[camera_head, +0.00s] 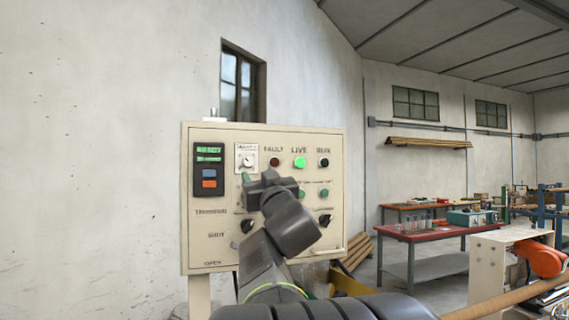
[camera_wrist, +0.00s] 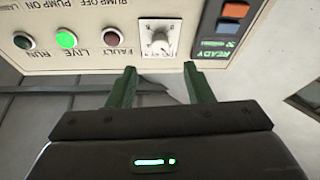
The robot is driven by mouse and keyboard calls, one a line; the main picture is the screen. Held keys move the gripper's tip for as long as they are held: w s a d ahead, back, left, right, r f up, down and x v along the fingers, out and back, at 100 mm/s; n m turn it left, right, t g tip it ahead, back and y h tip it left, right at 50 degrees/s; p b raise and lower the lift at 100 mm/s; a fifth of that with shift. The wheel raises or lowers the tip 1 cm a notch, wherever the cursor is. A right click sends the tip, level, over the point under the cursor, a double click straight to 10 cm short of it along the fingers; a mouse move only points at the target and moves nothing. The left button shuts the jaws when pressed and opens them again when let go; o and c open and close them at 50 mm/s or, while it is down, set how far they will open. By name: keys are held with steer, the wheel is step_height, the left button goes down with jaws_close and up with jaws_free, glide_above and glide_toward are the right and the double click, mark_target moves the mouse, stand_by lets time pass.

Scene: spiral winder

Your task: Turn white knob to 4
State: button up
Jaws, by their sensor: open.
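The white knob (camera_head: 249,159) sits on a white square dial plate in the upper part of the cream control panel (camera_head: 222,247). In the wrist view the knob (camera_wrist: 160,44) appears upside down, with a scale around it too small to read. My gripper (camera_head: 258,176) is in front of the panel just below the knob. In the wrist view its two green fingers (camera_wrist: 158,82) are apart, with nothing between them. The fingertips are short of the knob and not around it. The knob's pointer setting cannot be read.
Beside the knob are a dark red FAULT lamp (camera_head: 275,162), a lit green LIVE lamp (camera_head: 300,162) and a dark RUN lamp (camera_head: 323,162). A display unit (camera_head: 209,170) with orange and blue buttons is at left. Black switches (camera_head: 325,220) sit lower. A red-topped table (camera_head: 425,233) stands at right.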

mark_target(249, 163)
steer(key=p+x, duration=0.1)
steer(key=x, duration=0.8)
steer(key=shift+a+p, duration=0.1)
steer(key=shift+p, duration=0.3)
steer(key=shift+c, duration=0.5)
steer(key=c, duration=0.9)
